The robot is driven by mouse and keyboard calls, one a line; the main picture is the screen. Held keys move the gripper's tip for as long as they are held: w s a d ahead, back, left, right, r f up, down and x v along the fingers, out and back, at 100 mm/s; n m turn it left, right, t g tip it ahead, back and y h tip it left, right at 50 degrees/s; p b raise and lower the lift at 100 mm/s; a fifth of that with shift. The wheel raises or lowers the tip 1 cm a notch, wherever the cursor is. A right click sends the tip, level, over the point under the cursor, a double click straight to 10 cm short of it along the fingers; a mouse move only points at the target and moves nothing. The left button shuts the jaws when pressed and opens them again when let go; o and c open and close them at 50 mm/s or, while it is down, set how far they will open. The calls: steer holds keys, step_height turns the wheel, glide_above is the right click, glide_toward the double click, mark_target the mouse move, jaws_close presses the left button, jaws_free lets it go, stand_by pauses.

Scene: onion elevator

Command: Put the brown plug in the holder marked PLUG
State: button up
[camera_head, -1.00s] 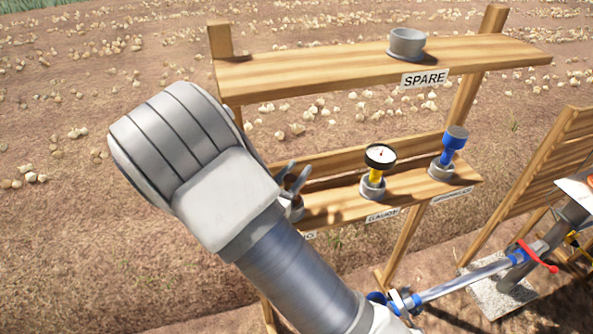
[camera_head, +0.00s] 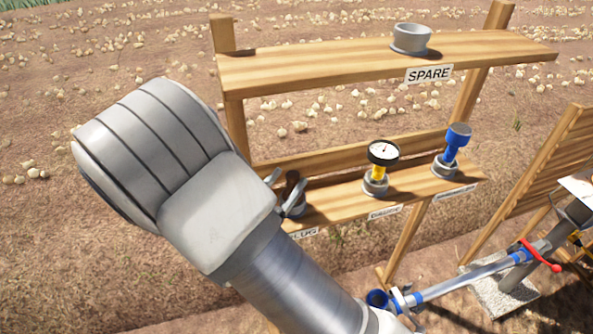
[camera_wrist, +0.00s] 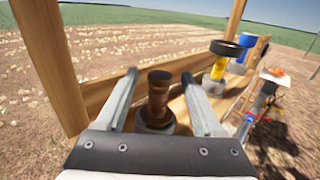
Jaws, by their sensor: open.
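The brown plug (camera_wrist: 157,95) stands upright in a grey round holder (camera_wrist: 154,124) on the lower shelf in the wrist view. In the head view the plug (camera_head: 292,183) shows between my fingers, above a partly hidden label (camera_head: 304,232) that reads "LUG". My gripper (camera_wrist: 160,80) is open, with one finger on each side of the plug and a gap visible on both sides. My gripper also shows in the head view (camera_head: 288,186). My arm hides part of the holder there.
A gauge with a yellow stem (camera_head: 382,160) and a blue part (camera_head: 455,148) stand in holders to the right on the lower shelf. The upper shelf (camera_head: 330,70) has an empty holder (camera_head: 411,38) marked SPARE. A pipe with a red handle (camera_head: 538,257) is at lower right.

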steer(key=v, duration=0.6)
steer(key=s+d+r+m+g+h, duration=0.1)
steer(key=s+d+r+m+g, duration=0.25)
steer(key=d+m+g, duration=0.55)
steer(key=s+d+r+m+g, duration=0.2)
steer(key=s+d+m+g, duration=0.2)
steer(key=d+m, duration=0.5)
steer(key=s+r+m+t+y, duration=0.2)
steer(key=s+r+m+y, duration=0.5)
steer(key=m, duration=0.5)
step_height(320, 180, up, 2)
steer(key=y, duration=0.2)
steer(key=shift+s+d+r+t+y+b, duration=0.2)
steer(key=shift+s+t+y+b, duration=0.1)
steer(key=shift+s+t+y, duration=0.1)
steer(key=shift+d+f, duration=0.1)
